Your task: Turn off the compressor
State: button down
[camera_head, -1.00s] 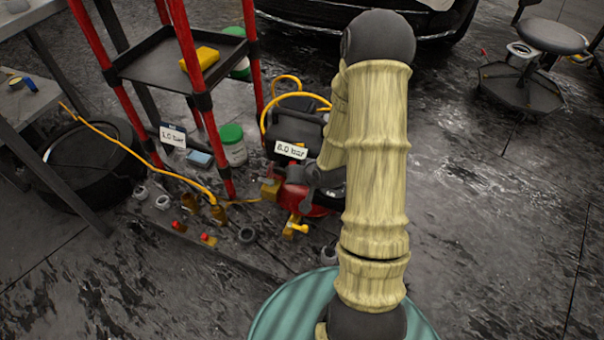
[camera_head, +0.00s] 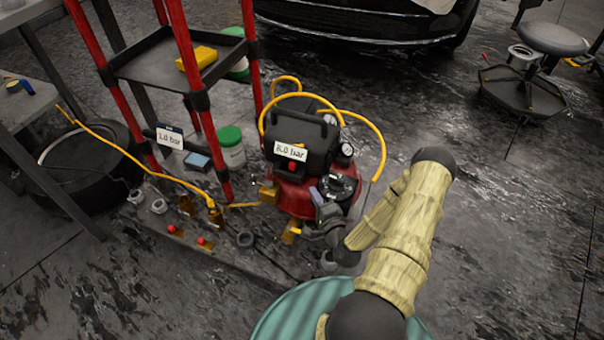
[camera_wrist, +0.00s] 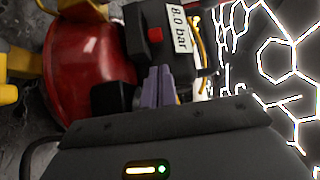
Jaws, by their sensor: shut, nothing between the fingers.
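The compressor (camera_head: 293,198) has a red tank and a black top housing with a carry handle. Its white label (camera_head: 291,151) reads 8.0 bar. A red button (camera_head: 292,168) sits on the housing just below the label; it also shows in the wrist view (camera_wrist: 155,35). My gripper (camera_head: 316,194) is at the compressor's front right side in the head view. In the wrist view its purple fingers (camera_wrist: 159,84) are shut and empty. They point toward the black housing, a short way below the red button. Whether the fingertips touch the housing is unclear.
A yellow hose (camera_head: 379,150) loops around the compressor. A round gauge (camera_head: 347,150) is on its right side. Small fittings lie on the floor.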

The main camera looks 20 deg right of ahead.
aim_at(291, 174)
jog(key=shift+w, duration=0.1)
jog(key=w+b, duration=0.3)
jog(key=w, duration=0.6)
jog(key=shift+f+b, duration=0.1)
jog(key=shift+b, duration=0.3)
jog(key=shift+w, duration=0.45)
jog(key=shift+w+a+r+p, duration=0.2)
jog(key=shift+w+a+p, duration=0.15)
jog(key=shift+w+a, duration=0.95)
jog(key=shift+a, duration=0.1)
